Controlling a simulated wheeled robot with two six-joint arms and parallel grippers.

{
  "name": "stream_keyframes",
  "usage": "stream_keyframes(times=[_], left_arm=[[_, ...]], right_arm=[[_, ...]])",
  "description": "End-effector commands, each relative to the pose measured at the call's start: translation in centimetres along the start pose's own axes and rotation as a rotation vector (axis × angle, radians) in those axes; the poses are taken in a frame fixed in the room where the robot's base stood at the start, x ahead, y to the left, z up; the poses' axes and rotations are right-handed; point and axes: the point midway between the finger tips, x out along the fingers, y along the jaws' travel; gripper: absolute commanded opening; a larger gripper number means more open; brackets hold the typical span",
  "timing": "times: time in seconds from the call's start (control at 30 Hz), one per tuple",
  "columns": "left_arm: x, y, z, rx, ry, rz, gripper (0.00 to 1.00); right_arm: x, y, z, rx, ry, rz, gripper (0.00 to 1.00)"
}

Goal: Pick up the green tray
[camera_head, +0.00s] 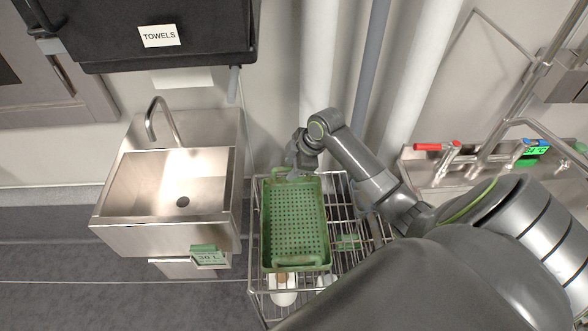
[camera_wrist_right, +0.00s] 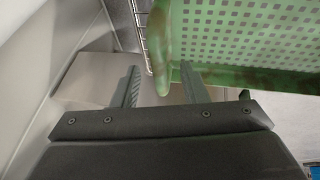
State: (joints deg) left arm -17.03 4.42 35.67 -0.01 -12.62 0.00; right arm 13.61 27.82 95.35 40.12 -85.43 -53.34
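The green tray (camera_head: 295,222) is perforated, with raised walls and a handle at each end. It lies on a wire rack in the head view. It also shows at the top of the right wrist view (camera_wrist_right: 250,20). My right gripper (camera_head: 292,166) is at the tray's far-end handle. In the right wrist view its two fingers (camera_wrist_right: 160,78) are apart, with the tray's handle (camera_wrist_right: 161,45) between them. I cannot tell whether either finger touches it. My left gripper is not in view.
The wire rack (camera_head: 374,222) holds white items (camera_head: 284,297) lower down, near the tray's near end. A steel sink (camera_head: 170,190) stands to the left. A towel dispenser (camera_head: 160,35) hangs above it. Pipes (camera_head: 370,70) run behind, and a steel basin with taps is at right.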

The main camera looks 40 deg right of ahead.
Motion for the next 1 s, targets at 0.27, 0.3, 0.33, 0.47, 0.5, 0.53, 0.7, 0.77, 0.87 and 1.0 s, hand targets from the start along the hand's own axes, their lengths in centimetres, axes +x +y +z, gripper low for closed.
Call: stream_keyframes(times=[0.27, 0.3, 0.33, 0.47, 0.5, 0.53, 0.7, 0.77, 0.87, 1.0], left_arm=[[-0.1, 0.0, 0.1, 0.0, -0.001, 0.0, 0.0], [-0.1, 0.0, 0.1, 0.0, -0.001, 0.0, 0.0], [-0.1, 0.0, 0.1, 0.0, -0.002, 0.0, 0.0], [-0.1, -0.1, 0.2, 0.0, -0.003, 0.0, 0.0], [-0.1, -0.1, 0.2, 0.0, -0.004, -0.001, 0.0], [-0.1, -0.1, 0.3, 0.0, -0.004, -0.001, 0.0], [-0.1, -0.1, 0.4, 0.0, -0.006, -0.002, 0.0], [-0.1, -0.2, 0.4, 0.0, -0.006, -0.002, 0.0], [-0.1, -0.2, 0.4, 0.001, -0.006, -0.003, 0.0], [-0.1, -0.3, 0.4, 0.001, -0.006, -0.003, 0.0]], right_arm=[[2.2, 0.0, 0.0, -0.001, -0.001, 0.001, 0.4], [2.2, 0.0, 0.0, -0.001, -0.001, 0.001, 0.4], [2.2, 0.0, 0.0, -0.001, -0.001, 0.001, 0.4], [2.2, 0.0, 0.0, -0.001, -0.001, 0.001, 0.37], [2.2, 0.0, 0.0, -0.001, -0.001, 0.001, 0.32], [2.2, 0.0, 0.0, -0.001, -0.001, 0.001, 0.28], [2.2, 0.0, 0.0, -0.001, -0.001, 0.001, 0.06], [2.2, 0.0, 0.0, 0.0, -0.001, 0.001, 0.0], [2.2, 0.0, 0.0, 0.0, -0.001, 0.0, 0.0], [2.1, 0.0, 0.0, 0.0, 0.0, 0.001, 0.0]])
